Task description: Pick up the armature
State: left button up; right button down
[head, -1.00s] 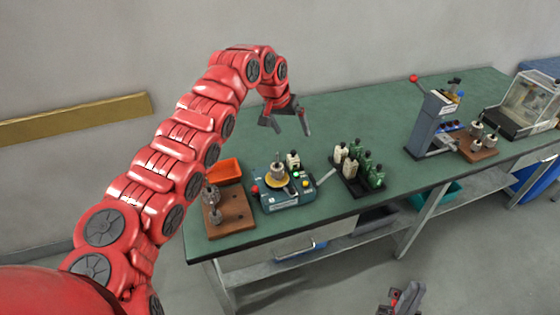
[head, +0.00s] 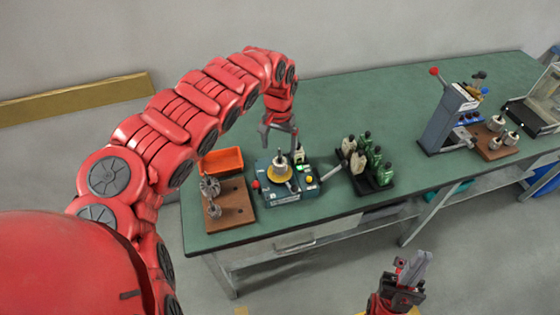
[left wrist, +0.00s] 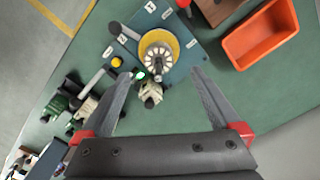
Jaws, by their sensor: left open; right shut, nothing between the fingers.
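One armature (head: 281,161), metal with a shaft, stands upright on the yellow disc of the blue winding machine (head: 283,196); in the left wrist view this armature (left wrist: 157,57) is seen from above. My left gripper (head: 279,142) is open and points down above and just behind the machine. More armatures (head: 209,186) stand on the left brown board (head: 236,205). My right gripper (head: 414,268) is shut and empty, low in front of the table.
An orange bin (head: 222,160) sits behind the left board. A black tray (head: 373,191) of green and white bottles stands right of the machine. A grey press (head: 441,125) and another board (head: 484,152) with armatures are further right. The green tabletop (head: 365,110) is clear behind.

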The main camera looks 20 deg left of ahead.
aim_at(280, 162)
pick_arm(q)
jog(key=shift+s+f, duration=0.25)
jog(key=shift+f, duration=0.25)
jog(key=f, duration=0.1)
jog(key=f+p, duration=0.2)
jog(key=shift+w+d+f, duration=0.2)
jog(key=shift+d+f, duration=0.05)
jog(key=shift+f, duration=0.15)
jog(key=shift+a+f, duration=0.15)
jog(key=shift+f, duration=0.6)
grip_shut()
